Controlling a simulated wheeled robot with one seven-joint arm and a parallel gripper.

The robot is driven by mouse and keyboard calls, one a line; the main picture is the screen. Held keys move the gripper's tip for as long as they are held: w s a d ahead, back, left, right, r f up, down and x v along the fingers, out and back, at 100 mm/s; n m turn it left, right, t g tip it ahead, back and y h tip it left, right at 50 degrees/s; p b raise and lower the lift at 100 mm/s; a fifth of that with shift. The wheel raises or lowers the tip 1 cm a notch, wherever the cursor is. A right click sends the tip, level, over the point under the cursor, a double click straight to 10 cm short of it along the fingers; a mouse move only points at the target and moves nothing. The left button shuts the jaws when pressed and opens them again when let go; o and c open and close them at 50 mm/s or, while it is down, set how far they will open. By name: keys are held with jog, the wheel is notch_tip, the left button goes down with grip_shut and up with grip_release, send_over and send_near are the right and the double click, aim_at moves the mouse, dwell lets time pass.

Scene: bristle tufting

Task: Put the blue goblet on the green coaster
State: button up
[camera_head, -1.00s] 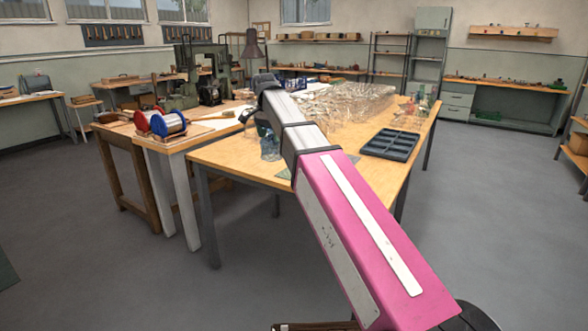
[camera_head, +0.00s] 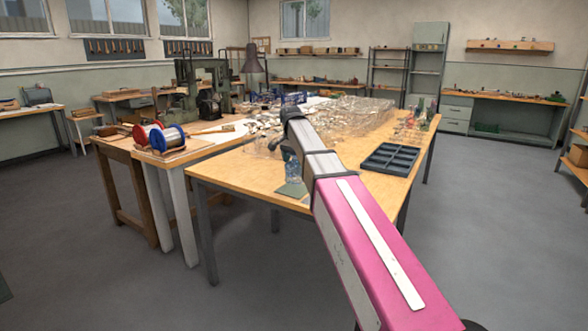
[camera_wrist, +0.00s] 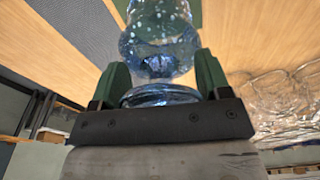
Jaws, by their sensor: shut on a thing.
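The blue goblet (camera_head: 292,172) is clear bluish glass and stands out at the near edge of the wooden table in the head view. In the wrist view the goblet (camera_wrist: 160,48) lies between the two green fingers of my gripper (camera_wrist: 162,80), which is shut on it. A strip of green shows behind the goblet in the wrist view (camera_wrist: 193,12). I cannot tell whether the goblet's base touches the coaster. My arm hides part of the goblet's right side.
A dark compartment tray (camera_head: 390,158) lies on the table (camera_head: 240,172) to the right of my arm. Clear glassware (camera_head: 350,112) crowds the back, with small glasses (camera_head: 412,125) at the right. Wire spools (camera_head: 167,138) stand on the left bench. Bare wood lies left of the coaster.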

aim_at(294, 161)
jog(key=shift+f, duration=1.85)
jog(key=shift+f, duration=0.1)
jog(key=o, duration=0.9)
jog(key=r, duration=0.8)
jog(key=s+a+r, duration=0.1)
jog(key=r, duration=0.3)
jog(key=shift+s+r, duration=0.1)
